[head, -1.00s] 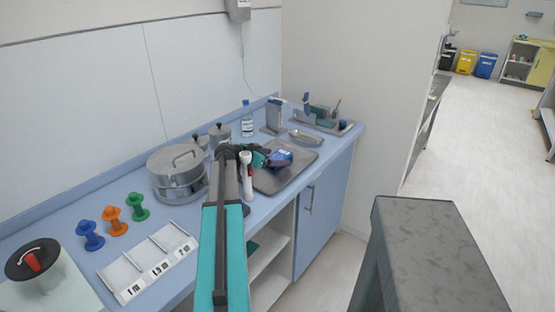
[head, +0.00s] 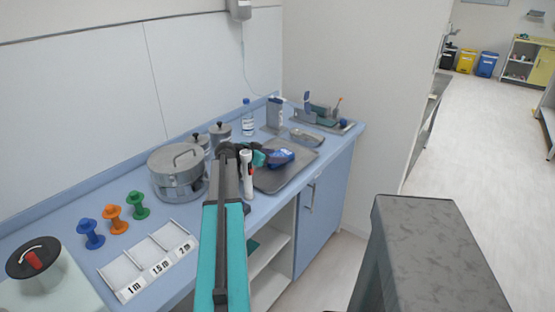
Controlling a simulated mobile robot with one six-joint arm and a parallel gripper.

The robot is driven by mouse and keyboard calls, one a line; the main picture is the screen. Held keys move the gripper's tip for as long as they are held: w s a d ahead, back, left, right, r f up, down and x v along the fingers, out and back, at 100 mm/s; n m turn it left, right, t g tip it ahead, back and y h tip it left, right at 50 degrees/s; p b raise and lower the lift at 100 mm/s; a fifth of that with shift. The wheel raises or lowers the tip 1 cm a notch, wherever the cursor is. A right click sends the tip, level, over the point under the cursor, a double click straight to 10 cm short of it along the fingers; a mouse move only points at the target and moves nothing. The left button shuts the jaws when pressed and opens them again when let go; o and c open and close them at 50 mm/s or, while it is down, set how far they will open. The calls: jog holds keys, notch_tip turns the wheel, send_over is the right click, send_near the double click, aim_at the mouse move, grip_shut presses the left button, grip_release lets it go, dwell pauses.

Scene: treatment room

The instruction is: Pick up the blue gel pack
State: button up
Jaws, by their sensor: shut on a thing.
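The blue gel pack (head: 281,157) is at the large grey tray (head: 270,183) on the blue counter. My gripper (head: 266,158) reaches over the tray from the left and is shut on the gel pack. The pack looks tilted; whether it still touches the tray I cannot tell. My arm hides part of the tray's left side and part of the gripper.
A white and red cylinder (head: 247,175) stands by the tray's left edge. A steel pot (head: 177,172), two lidded canisters, a bottle (head: 247,118) and a small metal dish (head: 306,137) stand around. Coloured spools (head: 114,219) and a white divided tray (head: 146,262) lie left.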

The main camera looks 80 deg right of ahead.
notch_tip(320, 180, up, 10)
jog(key=b, duration=0.2)
dwell(0.8)
dwell(0.5)
jog(key=shift+r+p, duration=0.55)
jog(key=shift+r, duration=1.95)
